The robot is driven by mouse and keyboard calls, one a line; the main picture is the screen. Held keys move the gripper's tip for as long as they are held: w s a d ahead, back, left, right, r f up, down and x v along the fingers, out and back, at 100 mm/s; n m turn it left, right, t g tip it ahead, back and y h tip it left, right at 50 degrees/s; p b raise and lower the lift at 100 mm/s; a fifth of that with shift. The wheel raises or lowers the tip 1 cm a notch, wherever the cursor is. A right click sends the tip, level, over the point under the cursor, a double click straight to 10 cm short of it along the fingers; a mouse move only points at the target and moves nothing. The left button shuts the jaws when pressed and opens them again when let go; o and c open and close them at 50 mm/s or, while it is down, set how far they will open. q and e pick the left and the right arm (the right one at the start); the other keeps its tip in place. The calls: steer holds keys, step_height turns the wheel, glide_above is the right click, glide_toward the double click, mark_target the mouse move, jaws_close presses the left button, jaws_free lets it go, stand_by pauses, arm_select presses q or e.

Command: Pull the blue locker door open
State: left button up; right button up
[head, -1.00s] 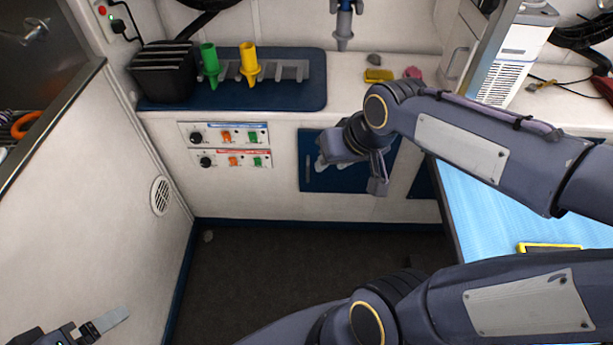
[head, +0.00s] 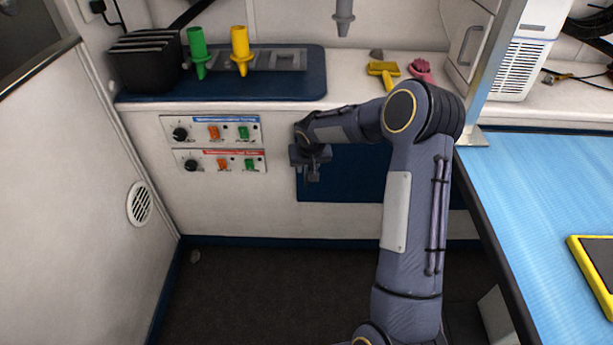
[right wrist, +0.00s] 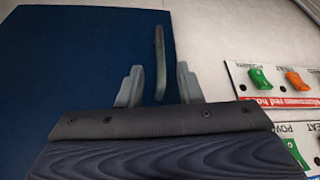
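The blue locker door (head: 350,180) is set in the white cabinet front below the counter, flush with it as far as I can see. It fills the left of the right wrist view (right wrist: 60,70). Its grey bar handle (right wrist: 160,55) shows there near the door's edge. My right gripper (head: 311,172) is at the door's left side in the head view and hides the handle there. In the right wrist view the right gripper (right wrist: 159,85) is open, with one finger on each side of the handle and gaps visible. My left gripper is not in view.
Switch panels (head: 215,145) sit just left of the door. Above, the counter holds a black slotted box (head: 145,62), green (head: 198,52) and yellow (head: 240,50) nozzles and brushes. A blue-topped table (head: 540,210) stands at right. The floor before the door is partly clear.

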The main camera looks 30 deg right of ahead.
mark_target(306, 173)
steer(key=b+x, duration=0.1)
steer(key=x, duration=0.4)
jaws_close()
